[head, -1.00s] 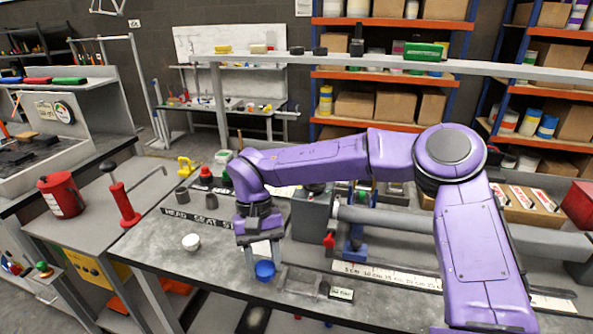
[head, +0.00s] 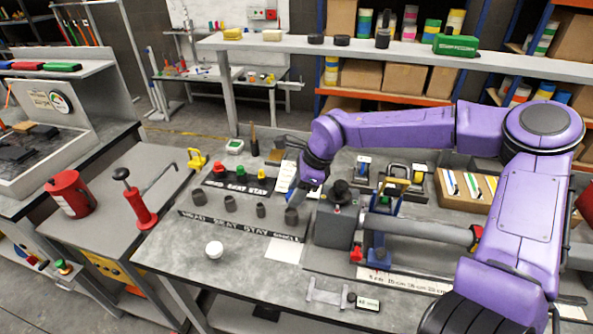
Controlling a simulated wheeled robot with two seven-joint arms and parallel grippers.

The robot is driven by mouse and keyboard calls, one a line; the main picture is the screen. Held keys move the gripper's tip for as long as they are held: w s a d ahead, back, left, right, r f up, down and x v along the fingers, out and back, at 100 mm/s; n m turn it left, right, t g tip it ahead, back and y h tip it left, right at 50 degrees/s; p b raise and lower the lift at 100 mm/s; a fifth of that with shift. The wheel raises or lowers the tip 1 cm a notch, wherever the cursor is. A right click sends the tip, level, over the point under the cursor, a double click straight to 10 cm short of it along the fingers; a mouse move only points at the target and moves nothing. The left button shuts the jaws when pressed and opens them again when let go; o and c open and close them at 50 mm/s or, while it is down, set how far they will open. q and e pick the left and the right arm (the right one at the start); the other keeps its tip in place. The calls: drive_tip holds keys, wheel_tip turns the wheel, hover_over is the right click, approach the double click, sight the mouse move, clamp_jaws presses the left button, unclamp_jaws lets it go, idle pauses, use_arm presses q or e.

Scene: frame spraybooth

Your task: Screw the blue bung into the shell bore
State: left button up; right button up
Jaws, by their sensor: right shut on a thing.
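My right gripper (head: 298,192) hangs over the far side of the bench, left of the grey clamp block (head: 334,228). It is shut; a small blue patch shows at its fingertips, which fits the blue bung, mostly hidden by the fingers and wrist. A dark grey cup (head: 291,216) stands just below the gripper; I cannot tell whether they touch. The long grey shell tube (head: 430,229) lies level to the right of the block. Its bore opening is not visible from here. My left gripper is out of view.
Several grey cups stand behind the lettered strip (head: 238,227). A clear bracket (head: 328,293) lies near the front edge. Yellow and green fixtures (head: 393,187) stand behind the tube.

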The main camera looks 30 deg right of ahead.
drive_tip(key=shift+w+d+r+m+t, duration=0.25)
drive_tip(key=shift+r+m, duration=0.25)
drive_tip(key=shift+m, duration=0.3)
drive_tip(key=shift+m+h, duration=0.4)
drive_tip(key=shift+m, duration=0.3)
drive_tip(key=w+f, duration=0.1)
drive_tip(key=w+f+b, duration=0.1)
drive_tip(key=f, duration=0.1)
drive_tip(key=w+f, duration=0.1)
drive_tip(key=f, duration=0.1)
drive_tip(key=shift+d+b, duration=0.15)
drive_tip(key=shift+b, duration=0.25)
drive_tip(key=shift+s+f+b, duration=0.25)
drive_tip(key=shift+f+b, duration=0.15)
drive_tip(key=shift+f, duration=0.15)
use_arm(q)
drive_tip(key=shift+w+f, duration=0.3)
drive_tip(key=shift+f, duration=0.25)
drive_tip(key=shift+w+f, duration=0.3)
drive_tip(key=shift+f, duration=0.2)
use_arm(e)
drive_tip(key=shift+w, duration=0.1)
use_arm(q)
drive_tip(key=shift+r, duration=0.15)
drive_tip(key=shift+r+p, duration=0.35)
drive_tip(key=shift+p, duration=0.2)
